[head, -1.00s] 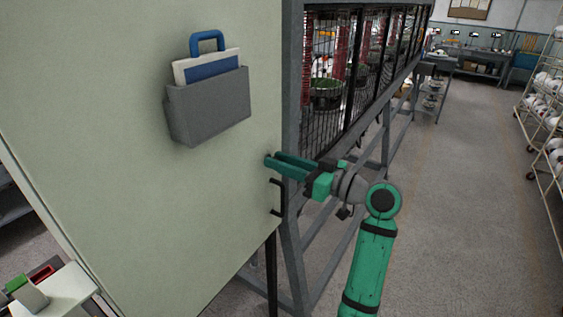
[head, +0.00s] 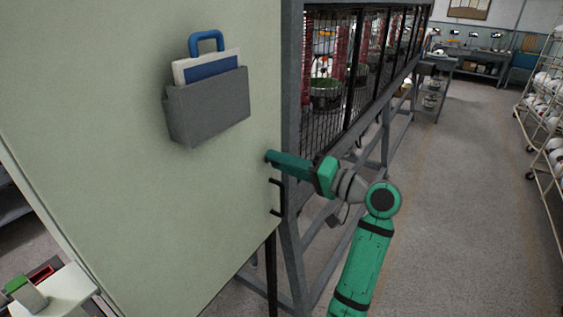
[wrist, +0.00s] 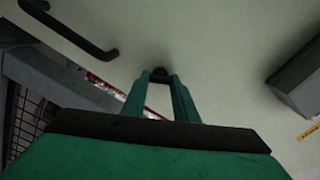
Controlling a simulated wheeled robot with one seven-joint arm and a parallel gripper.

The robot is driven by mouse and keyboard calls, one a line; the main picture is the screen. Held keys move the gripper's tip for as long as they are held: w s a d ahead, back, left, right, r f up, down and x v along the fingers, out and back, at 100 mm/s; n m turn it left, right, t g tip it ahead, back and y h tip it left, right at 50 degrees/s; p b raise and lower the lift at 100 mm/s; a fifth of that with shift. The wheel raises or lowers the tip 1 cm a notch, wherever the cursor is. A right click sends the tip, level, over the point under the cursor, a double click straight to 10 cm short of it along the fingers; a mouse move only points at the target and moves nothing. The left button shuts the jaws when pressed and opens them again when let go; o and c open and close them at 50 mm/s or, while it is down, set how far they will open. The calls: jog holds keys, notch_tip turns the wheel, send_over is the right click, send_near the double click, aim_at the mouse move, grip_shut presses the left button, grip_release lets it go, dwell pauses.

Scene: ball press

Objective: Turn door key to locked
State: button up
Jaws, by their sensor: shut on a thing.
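A pale green door (head: 140,70) fills the left of the head view. My green gripper (head: 270,157) reaches to its right edge, just above the black door handle (head: 277,198). In the wrist view my gripper (wrist: 160,80) is shut on a small dark door key (wrist: 160,74) at the door face. The fingertips hide most of the key, and I cannot tell how far it is turned. The handle also shows at the upper left of the wrist view (wrist: 85,40).
A grey pocket (head: 208,106) holding a clipboard-like item is fixed on the door. A caged machine on a grey frame (head: 345,90) stands right of the door. A rack of balls (head: 548,110) is at the far right. The floor between (head: 460,200) is clear.

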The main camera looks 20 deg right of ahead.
jog(key=m, duration=0.5)
jog(key=shift+d+f+m, duration=0.1)
jog(key=shift+d+m, duration=0.05)
jog(key=shift+m, duration=0.25)
dwell(0.3)
jog(key=o, duration=1.1)
jog(key=shift+c, duration=0.2)
jog(key=v, duration=1)
jog(key=shift+s+d, duration=0.2)
jog(key=shift+s, duration=0.15)
